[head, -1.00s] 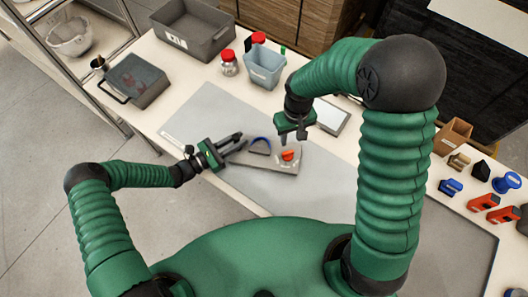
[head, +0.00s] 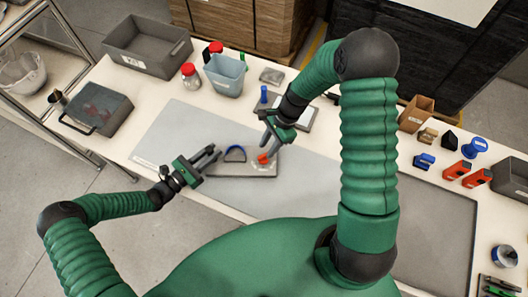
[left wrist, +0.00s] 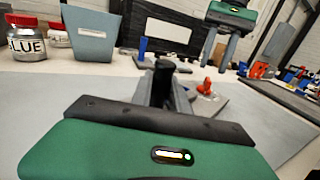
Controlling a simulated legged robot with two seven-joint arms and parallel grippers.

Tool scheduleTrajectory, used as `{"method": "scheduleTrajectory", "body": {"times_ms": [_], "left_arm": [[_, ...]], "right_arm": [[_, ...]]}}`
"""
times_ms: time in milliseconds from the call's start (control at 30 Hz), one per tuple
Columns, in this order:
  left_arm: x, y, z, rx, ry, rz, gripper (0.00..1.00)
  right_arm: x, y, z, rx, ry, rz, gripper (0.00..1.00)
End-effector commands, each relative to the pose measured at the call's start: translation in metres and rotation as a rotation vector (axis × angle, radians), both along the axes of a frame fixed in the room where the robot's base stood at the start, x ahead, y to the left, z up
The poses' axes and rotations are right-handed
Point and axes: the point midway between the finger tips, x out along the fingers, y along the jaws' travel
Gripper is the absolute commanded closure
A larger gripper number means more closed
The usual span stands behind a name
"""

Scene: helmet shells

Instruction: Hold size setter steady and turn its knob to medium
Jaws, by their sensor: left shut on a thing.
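The size setter (head: 235,168) is a flat grey plate on the grey mat, with a blue arc (head: 235,153) and an orange-red knob (head: 263,158) near its right end. My left gripper (head: 212,157) is shut on the setter's left end. My right gripper (head: 268,147) is above the knob, fingers pointing down. In the left wrist view its two fingers (left wrist: 218,50) are apart with nothing between them. I cannot tell which way the knob points.
A blue-grey bin (head: 225,78), a red-lidded jar (head: 190,76) and a grey crate (head: 148,45) stand at the back. A dark grey box (head: 97,108) is at the left. Several blue and orange parts (head: 465,170) lie at the right. The mat's left part is bare.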

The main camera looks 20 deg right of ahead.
Motion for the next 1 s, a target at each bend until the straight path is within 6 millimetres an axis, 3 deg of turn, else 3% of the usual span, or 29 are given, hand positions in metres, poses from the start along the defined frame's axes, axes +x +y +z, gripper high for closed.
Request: {"method": "scheduleTrajectory", "body": {"times_ms": [200, 500, 767, 1000], "left_arm": [[0.000, 0.000, 0.000, 0.001, 0.000, 0.001, 1.00], [0.000, 0.000, 0.000, 0.001, 0.000, 0.001, 1.00], [0.000, 0.000, 0.000, 0.001, 0.000, 0.000, 1.00], [0.000, 0.000, 0.000, 0.001, 0.000, 0.000, 1.00]], "right_arm": [[-0.002, 0.013, -0.032, 0.000, 0.000, 0.002, 0.67], [-0.002, 0.015, -0.036, -0.002, -0.001, 0.003, 0.67], [-0.002, 0.015, -0.036, -0.002, -0.002, 0.002, 1.00], [-0.002, 0.015, -0.036, -0.002, -0.002, 0.002, 1.00]]}}
